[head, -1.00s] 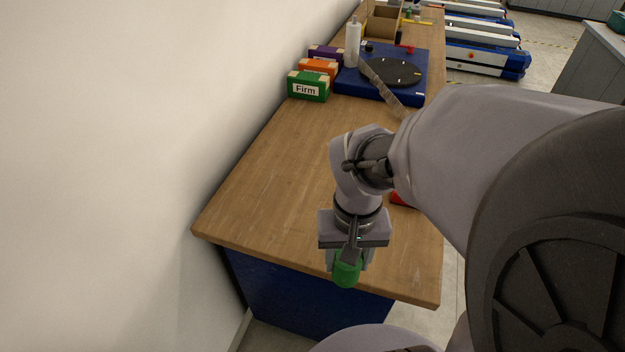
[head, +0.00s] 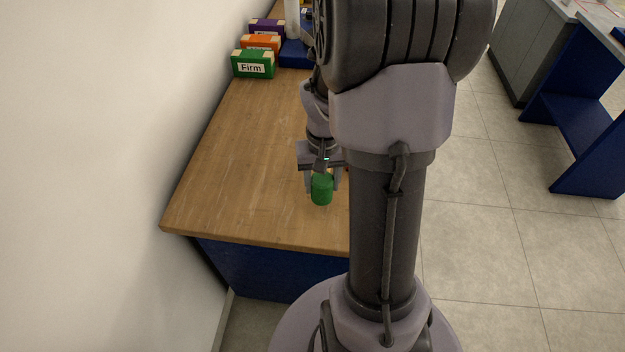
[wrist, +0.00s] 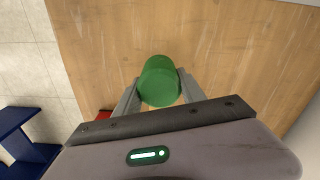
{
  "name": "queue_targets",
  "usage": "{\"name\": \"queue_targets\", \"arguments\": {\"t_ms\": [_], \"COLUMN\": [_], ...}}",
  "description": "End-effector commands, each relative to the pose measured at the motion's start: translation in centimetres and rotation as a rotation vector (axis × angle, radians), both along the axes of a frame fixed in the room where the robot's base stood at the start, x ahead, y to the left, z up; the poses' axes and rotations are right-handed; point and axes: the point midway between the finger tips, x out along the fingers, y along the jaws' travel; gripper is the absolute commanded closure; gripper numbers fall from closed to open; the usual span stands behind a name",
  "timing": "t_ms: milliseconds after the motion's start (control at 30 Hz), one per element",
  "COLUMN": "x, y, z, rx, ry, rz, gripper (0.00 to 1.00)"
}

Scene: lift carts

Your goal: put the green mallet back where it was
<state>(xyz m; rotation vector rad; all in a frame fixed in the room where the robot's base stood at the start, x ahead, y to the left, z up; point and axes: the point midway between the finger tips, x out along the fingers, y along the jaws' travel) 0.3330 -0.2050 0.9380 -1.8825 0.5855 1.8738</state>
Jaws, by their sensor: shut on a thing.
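The green mallet (head: 321,190) shows as a green cylindrical head below my gripper (head: 322,183) in the head view. In the wrist view my gripper (wrist: 157,92) is shut on the green mallet (wrist: 160,80), with one finger on each side of it. The mallet is over the near part of the wooden bench top (head: 215,165). I cannot tell whether it touches the wood. Its handle is not visible.
Green (head: 253,64), orange (head: 261,44) and purple (head: 267,27) boxes stand along the wall on the bench. A red thing (wrist: 104,115) shows partly beside the gripper in the wrist view. The left part of the bench top is clear. My arm hides its right side.

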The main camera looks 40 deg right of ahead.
Motion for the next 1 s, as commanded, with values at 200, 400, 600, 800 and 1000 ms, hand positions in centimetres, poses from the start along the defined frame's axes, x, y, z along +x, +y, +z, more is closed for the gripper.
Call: {"name": "queue_targets", "arguments": {"t_ms": [200, 400, 600, 800, 1000], "x": [0.0, 0.0, -0.1, -0.1, 0.0], "y": [0.1, 0.1, 0.1, 0.1, 0.1], "z": [-3.5, -3.2, -3.5, -3.5, -2.5], "rx": [0.001, 0.001, 0.001, 0.001, 0.001], "ry": [0.002, 0.002, 0.002, 0.002, 0.001], "rz": [0.0, 0.0, 0.0, 0.0, 0.0], "gripper": [1.0, 1.0, 0.37, 0.31, 0.31]}}
